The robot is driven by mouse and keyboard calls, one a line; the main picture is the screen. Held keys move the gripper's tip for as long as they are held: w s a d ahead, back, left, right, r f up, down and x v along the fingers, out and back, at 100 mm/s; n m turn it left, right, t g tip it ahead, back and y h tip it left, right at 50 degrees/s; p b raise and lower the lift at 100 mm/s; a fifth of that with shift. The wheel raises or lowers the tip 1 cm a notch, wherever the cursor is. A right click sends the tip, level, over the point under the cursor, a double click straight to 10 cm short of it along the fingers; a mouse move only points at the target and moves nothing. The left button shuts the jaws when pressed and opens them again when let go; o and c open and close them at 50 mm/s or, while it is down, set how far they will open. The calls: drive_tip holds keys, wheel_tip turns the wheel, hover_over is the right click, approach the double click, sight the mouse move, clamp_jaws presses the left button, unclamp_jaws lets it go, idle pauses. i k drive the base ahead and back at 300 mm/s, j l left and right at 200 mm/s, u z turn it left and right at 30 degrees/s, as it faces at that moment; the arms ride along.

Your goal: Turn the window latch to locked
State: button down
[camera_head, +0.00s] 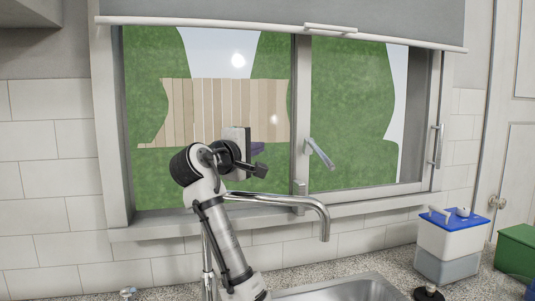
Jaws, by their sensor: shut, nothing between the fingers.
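The window latch (320,153) looks like a grey lever on the middle upright of the sliding window. Its upper end meets the frame and it slants down to the right, neither upright nor level. My gripper (259,169) is at the end of my arm, in front of the left pane, left of the latch and a little lower. It is shut and empty, apart from the latch by a clear gap in the picture. The fingertips are small and dark, so their exact pointing is hard to tell.
A chrome tap (285,200) arches below my gripper, over the sink (345,291). A grey block (299,198) sits low on the middle upright. A vertical handle (437,146) is on the right frame. A blue-lidded container (450,240) and a green box (516,250) stand on the right.

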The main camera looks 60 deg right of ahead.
sight(320, 153)
drive_tip(key=k, duration=1)
